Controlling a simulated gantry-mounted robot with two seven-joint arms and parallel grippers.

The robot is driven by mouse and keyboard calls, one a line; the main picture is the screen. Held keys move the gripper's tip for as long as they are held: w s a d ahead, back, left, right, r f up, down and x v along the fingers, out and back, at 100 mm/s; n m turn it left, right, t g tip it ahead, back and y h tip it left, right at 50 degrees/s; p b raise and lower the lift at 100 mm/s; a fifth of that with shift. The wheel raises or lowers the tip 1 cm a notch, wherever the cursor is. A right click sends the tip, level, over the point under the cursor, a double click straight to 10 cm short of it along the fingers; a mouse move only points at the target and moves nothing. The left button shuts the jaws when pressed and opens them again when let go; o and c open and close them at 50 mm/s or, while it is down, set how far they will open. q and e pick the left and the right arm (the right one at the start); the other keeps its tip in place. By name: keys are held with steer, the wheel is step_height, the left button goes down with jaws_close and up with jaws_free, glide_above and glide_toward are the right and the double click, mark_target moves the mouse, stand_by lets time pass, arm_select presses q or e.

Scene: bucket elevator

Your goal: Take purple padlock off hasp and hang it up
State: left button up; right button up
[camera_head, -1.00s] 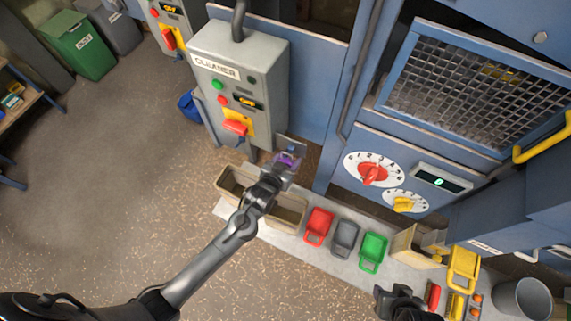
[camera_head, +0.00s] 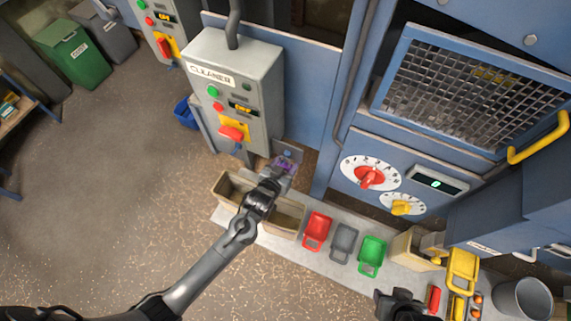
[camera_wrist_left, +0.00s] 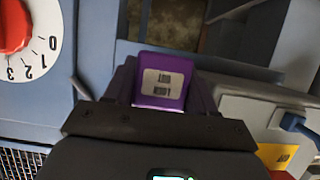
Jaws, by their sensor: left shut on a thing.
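The purple padlock (camera_head: 286,163) is at the tip of my left gripper (camera_head: 280,172), in front of a small grey plate (camera_head: 289,149) beside the CLEANER box. In the left wrist view the purple padlock (camera_wrist_left: 165,80) is large, with a pale label on its face, between the dark fingers. My left gripper is shut on it. The shackle and hasp cannot be made out, so I cannot tell whether they touch. My right gripper (camera_head: 400,303) is at the bottom edge of the head view, dark and partly cut off; its fingers are unclear.
The grey CLEANER box (camera_head: 233,85) with a red handle stands just behind. Below my left gripper is a beige bin (camera_head: 230,200) on a pale ledge. Red (camera_head: 317,232), grey (camera_head: 343,242) and green (camera_head: 371,256) scoops lie to the right. Blue panels rise behind.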

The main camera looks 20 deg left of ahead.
arm_select(q)
steer(key=o, duration=1.2)
steer(key=s+a+r+g, duration=0.2)
steer(key=s+r+g, duration=0.1)
steer(key=s, duration=0.6)
steer(key=s+a+r+m+g, duration=0.1)
steer(key=s+a+r+g, duration=0.15)
steer(key=s, duration=0.65)
steer(key=s+a+r+g, duration=0.2)
steer(key=s+r+g, duration=0.15)
steer(key=s, duration=0.55)
steer(key=shift+g+y, duration=0.4)
steer(key=r+p, duration=0.6)
steer(key=p, duration=0.1)
steer(key=r+p, duration=0.6)
steer(key=p, duration=0.1)
steer(key=s+r+p, duration=0.1)
steer(key=r+p, duration=0.5)
steer(key=p, duration=0.1)
steer(key=shift+s+d+r, duration=0.1)
steer(key=shift+r, duration=0.3)
